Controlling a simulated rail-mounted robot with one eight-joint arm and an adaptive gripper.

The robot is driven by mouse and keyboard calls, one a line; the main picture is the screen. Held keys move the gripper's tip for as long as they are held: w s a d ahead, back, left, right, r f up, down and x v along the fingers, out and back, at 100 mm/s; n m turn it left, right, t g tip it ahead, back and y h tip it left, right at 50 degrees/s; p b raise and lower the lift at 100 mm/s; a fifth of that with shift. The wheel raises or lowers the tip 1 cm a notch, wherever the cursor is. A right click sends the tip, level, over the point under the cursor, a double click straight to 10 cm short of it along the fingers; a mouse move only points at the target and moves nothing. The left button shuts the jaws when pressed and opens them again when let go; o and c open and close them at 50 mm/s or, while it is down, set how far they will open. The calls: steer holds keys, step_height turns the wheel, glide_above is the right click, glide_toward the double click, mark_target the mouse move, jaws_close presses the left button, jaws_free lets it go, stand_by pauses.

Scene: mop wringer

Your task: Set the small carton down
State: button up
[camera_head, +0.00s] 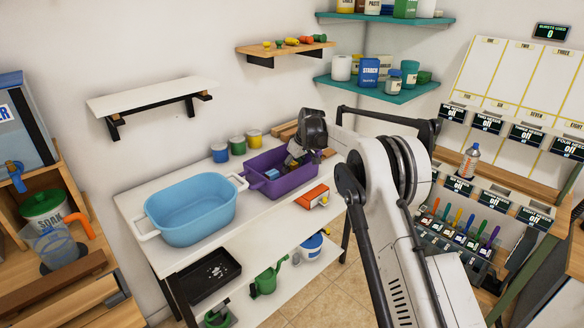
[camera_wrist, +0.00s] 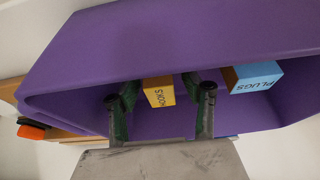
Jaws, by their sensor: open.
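A small yellow carton marked HOOKS (camera_wrist: 158,92) is inside the purple tub (camera_wrist: 95,45), seen between the two fingers of my gripper (camera_wrist: 164,92). My gripper is open, and I cannot tell whether either finger touches the carton. A small blue carton marked PLUGS (camera_wrist: 254,76) is in the same tub, to the right of the fingers. In the head view my gripper (camera_head: 296,155) reaches down into the purple tub (camera_head: 262,187) and hides the yellow carton. The blue carton (camera_head: 272,173) shows there just left of the gripper.
A light-blue tub (camera_head: 190,210) stands left of the purple one on the white table. A red-orange box (camera_head: 312,196) lies at its right front. Several coloured pots (camera_head: 237,146) stand behind. A wall shelf (camera_head: 152,97) at left is empty. A watering can (camera_head: 268,281) is below.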

steer(key=s+d+r+m, duration=0.1)
steer(key=s+d+r, duration=0.3)
steer(key=r, duration=0.4)
steer(key=s+d+r+m+t, duration=0.1)
steer(key=s+d+r, duration=0.2)
steer(key=s+r, duration=0.3)
steer(key=s+d+r, duration=0.3)
steer(key=d+r, duration=0.1)
steer(key=r, duration=0.5)
steer(key=s+d+r+m+h, duration=0.1)
steer(key=s+d+r, duration=0.1)
steer(key=s, duration=0.3)
steer(key=s+d+r+m+t, duration=0.1)
steer(key=s+d+r, duration=0.15)
steer(key=s, duration=0.35)
steer(key=s+d+r+m+h, duration=0.1)
steer(key=s+d, duration=0.2)
steer(key=s, duration=0.2)
steer(key=s+d+f+m, duration=0.1)
steer(key=s+d+f, duration=0.2)
steer(key=s, duration=0.7)
steer(key=s+d+f+m+t+h, duration=0.1)
steer(key=s+d+f+m, duration=0.1)
steer(key=s, duration=0.8)
steer(key=s+d+f+m+t, duration=0.1)
steer(key=s+d+f, duration=0.2)
steer(key=s, duration=0.7)
steer(key=shift+s+d+f+m, duration=0.3)
steer(key=shift+s+d+f, duration=0.05)
steer(key=shift+f, duration=0.55)
